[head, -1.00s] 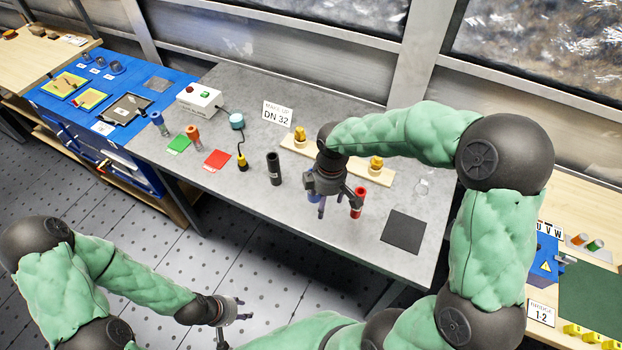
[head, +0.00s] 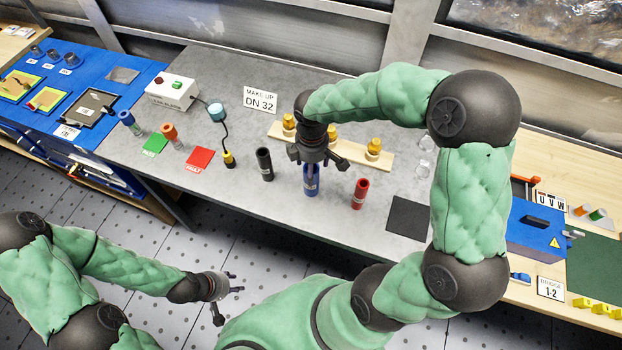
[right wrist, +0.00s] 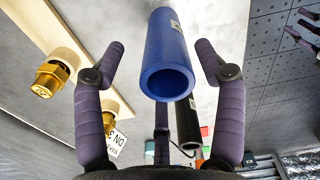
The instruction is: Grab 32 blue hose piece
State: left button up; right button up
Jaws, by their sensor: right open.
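The blue hose piece (head: 311,181) stands upright on the grey bench, between a black hose piece (head: 264,164) and a red hose piece (head: 360,193). My right gripper (head: 312,165) is above and behind it, partly covering its top in the head view. In the right wrist view the blue hose piece (right wrist: 167,60) shows its open end between the spread fingers of my right gripper (right wrist: 160,70), which are open and not touching it. A label on its side is too small to read there. My left gripper (head: 228,290) is empty, low over the floor, away from the bench.
A wooden strip with brass fittings (head: 373,149) lies behind the hose pieces. A sign reading "MAKE UP DN 32" (head: 260,99) stands at the back. Green (head: 154,145) and red (head: 199,159) cards lie left; a dark mat (head: 408,217) lies right.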

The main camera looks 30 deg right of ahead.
jog(key=f, duration=0.1)
jog(key=f+b, duration=0.1)
jog(key=f, duration=0.2)
jog(key=shift+s+a+f, duration=0.1)
jog(key=shift+s+f, duration=0.05)
jog(key=shift+s, duration=0.25)
jog(key=shift+f+b, duration=0.3)
jog(key=shift+f, duration=0.1)
jog(key=c, duration=1.3)
